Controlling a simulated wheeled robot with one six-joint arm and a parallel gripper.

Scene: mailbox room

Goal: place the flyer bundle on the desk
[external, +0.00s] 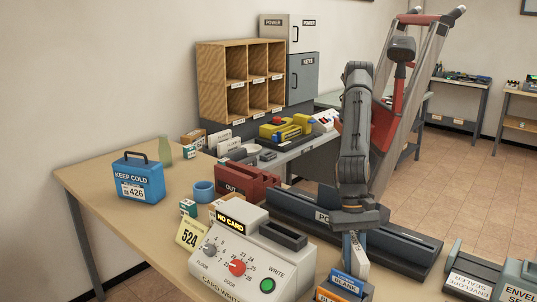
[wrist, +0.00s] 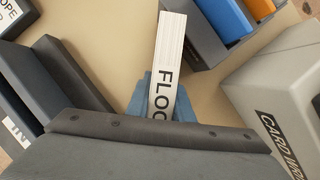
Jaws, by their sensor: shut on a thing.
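My gripper (external: 355,248) points down over the front right of the beige desk (external: 95,180). Its blue fingers (wrist: 162,100) are shut on a white bundle (wrist: 170,50) with layered, paper-like edges. Large black letters starting "FLO" show on the bundle; the rest is hidden by my gripper. It looks like the flyer bundle, but no full label shows. In the external view a narrow pale side of the bundle (external: 361,252) shows below my gripper. Bare desk (wrist: 105,45) lies left of the bundle in the wrist view. I cannot tell whether the bundle touches the desk.
The card writer (external: 245,262) stands left of my gripper, with a holder of blue and orange pieces (external: 345,287) in front. A long dark rack (external: 300,215) lies behind, and the envelope sealer (external: 475,275) is right.

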